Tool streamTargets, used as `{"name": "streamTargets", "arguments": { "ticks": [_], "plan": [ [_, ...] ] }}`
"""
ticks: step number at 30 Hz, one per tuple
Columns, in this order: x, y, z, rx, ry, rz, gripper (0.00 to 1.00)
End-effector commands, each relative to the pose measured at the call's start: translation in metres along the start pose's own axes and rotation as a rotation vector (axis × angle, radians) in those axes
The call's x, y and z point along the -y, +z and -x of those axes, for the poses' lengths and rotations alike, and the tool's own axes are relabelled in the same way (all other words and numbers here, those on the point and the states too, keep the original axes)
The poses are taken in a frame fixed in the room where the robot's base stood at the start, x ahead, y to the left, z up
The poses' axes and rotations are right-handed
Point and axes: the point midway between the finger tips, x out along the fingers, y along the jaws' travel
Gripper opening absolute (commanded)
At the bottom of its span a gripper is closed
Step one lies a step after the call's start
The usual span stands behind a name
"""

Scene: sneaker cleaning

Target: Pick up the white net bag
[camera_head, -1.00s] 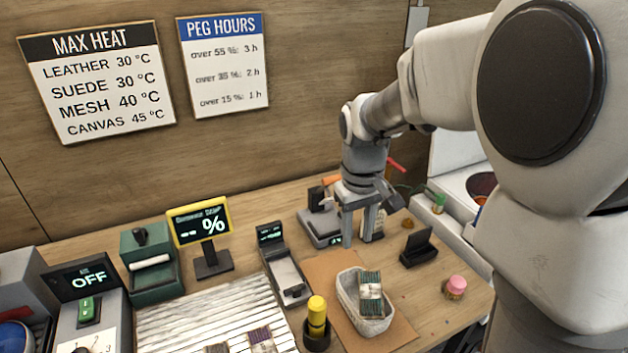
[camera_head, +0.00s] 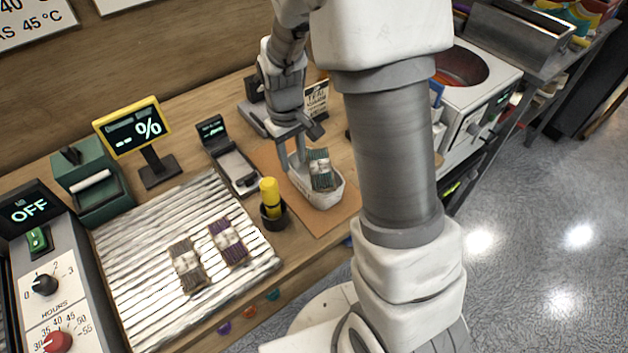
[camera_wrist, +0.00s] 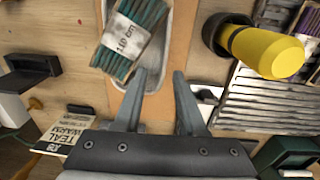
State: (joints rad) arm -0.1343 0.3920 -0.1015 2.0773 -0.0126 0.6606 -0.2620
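The thing closest to a white net bag is a pale, open, basket-like container (camera_head: 325,197) on a brown mat on the bench; I cannot make out its weave. A teal bundle with a white band (camera_head: 320,172) lies in it. In the wrist view, the bundle (camera_wrist: 128,40) sits at the upper left inside the pale container (camera_wrist: 158,115). My gripper (camera_head: 293,166) is low at the container's far left end. Its fingers (camera_wrist: 160,76) are apart, with the container's side edge between them and nothing visibly gripped. Whether they touch it is unclear.
A yellow-topped bottle in a dark cup (camera_head: 271,205) stands close left of the container. A ribbed rack (camera_head: 130,270) with two banded bundles lies further left. A small black-framed device (camera_head: 235,168) and a teal-label card (camera_head: 316,100) stand near my gripper. The brown mat (camera_head: 335,225) has bare room in front.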

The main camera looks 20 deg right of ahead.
Motion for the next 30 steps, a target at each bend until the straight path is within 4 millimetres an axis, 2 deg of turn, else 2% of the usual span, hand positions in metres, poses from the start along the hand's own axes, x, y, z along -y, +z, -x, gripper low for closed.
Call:
{"name": "streamTargets", "arguments": {
  "ticks": [11, 20, 23, 27, 30],
  "plan": [
    [0.005, 0.003, -0.047, 0.004, 0.0, -0.001, 0.4],
    [0.005, 0.003, -0.053, 0.0, 0.0, -0.001, 0.4],
    [0.005, 0.003, -0.053, 0.0, 0.0, -0.001, 0.26],
    [0.005, 0.003, -0.052, 0.0, 0.0, -0.001, 0.0],
    [0.005, 0.003, -0.052, 0.0, 0.0, -0.001, 0.0]
  ]
}}
